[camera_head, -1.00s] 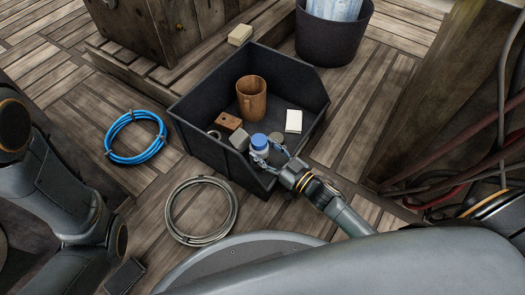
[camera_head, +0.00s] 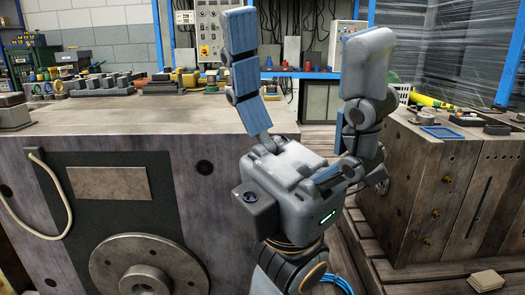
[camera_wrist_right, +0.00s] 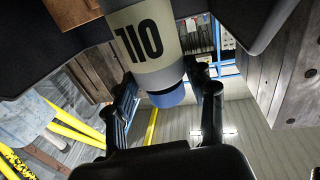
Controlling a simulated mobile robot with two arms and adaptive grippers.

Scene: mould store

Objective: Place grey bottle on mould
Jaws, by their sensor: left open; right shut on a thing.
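In the right wrist view the grey bottle (camera_wrist_right: 152,50) has a pale label with dark letters and a blue cap (camera_wrist_right: 168,97). It lies between the fingers of my right gripper (camera_wrist_right: 165,95), which is shut on it. My right gripper and the bottle do not show in the head view. My left gripper (camera_head: 303,40) stands large in the middle of the head view, open and empty, its blue-padded fingers pointing up. Large mould-like blocks stand behind it: one at left (camera_head: 105,130) with a round flange, one at right (camera_head: 430,190). I cannot tell which is the mould.
The left block's top is bare at the front, with several dark parts (camera_head: 100,85) along its back. The right block carries a blue frame (camera_head: 442,132) and small parts. Beyond are a control panel (camera_head: 208,38) and wrapped goods (camera_head: 450,45). Slatted wood lies between the blocks.

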